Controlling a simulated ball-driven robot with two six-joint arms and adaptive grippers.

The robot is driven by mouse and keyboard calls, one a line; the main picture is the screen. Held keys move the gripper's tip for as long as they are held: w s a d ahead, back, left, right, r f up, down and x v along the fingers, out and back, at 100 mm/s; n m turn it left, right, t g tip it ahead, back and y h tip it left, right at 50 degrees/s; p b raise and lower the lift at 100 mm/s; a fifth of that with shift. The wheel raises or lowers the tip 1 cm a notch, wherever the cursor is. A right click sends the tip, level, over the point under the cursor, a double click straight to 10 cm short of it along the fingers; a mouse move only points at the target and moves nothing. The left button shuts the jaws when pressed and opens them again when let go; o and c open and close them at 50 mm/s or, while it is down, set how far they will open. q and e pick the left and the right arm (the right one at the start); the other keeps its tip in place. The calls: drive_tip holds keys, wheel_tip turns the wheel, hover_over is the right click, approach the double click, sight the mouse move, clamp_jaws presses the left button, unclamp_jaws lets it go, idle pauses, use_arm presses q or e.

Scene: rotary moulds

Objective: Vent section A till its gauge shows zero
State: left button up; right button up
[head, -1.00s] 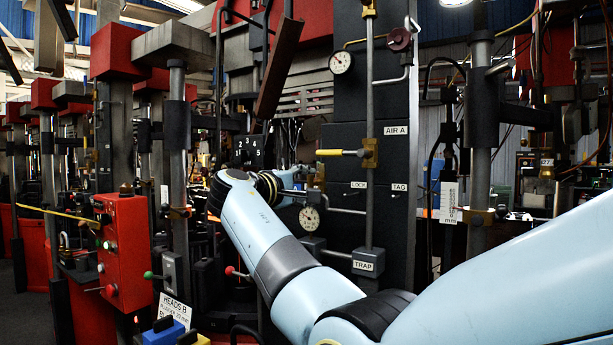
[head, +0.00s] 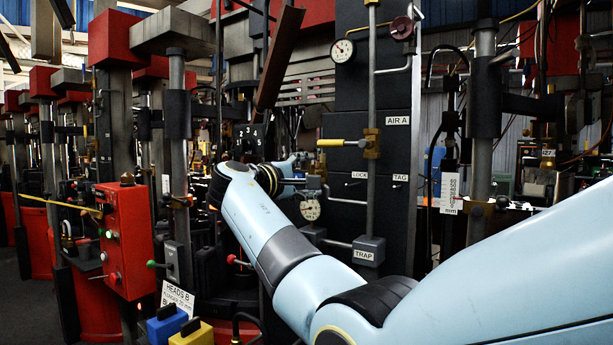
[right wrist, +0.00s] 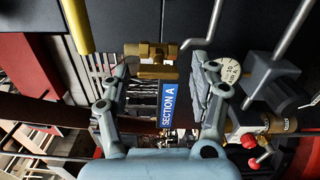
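My right gripper (right wrist: 160,80) is open in the right wrist view. Its fingers stand apart on either side of a blue plate (right wrist: 168,105) reading "SECTION A" and below a brass valve fitting (right wrist: 152,52); I see no grip on either. A round gauge (right wrist: 230,68) is partly hidden behind the right finger, and its needle is not readable. In the head view, a lower gauge (head: 310,210) sits just beyond my right wrist, its reading too small to tell. The right fingertips are mostly hidden there by the wrist. My left gripper is not in view.
A yellow-handled valve (head: 345,143) sits near the "AIR A" label (head: 398,120), with an upper gauge (head: 342,50) above. The "TRAP" box (head: 368,250) is low on the pipe. A red control box (head: 125,240) and blue (head: 167,325) and yellow (head: 192,335) blocks stand left.

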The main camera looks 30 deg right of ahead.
drive_tip(key=v, duration=0.7)
drive_tip(key=shift+a, duration=0.25)
drive_tip(key=shift+s, duration=0.1)
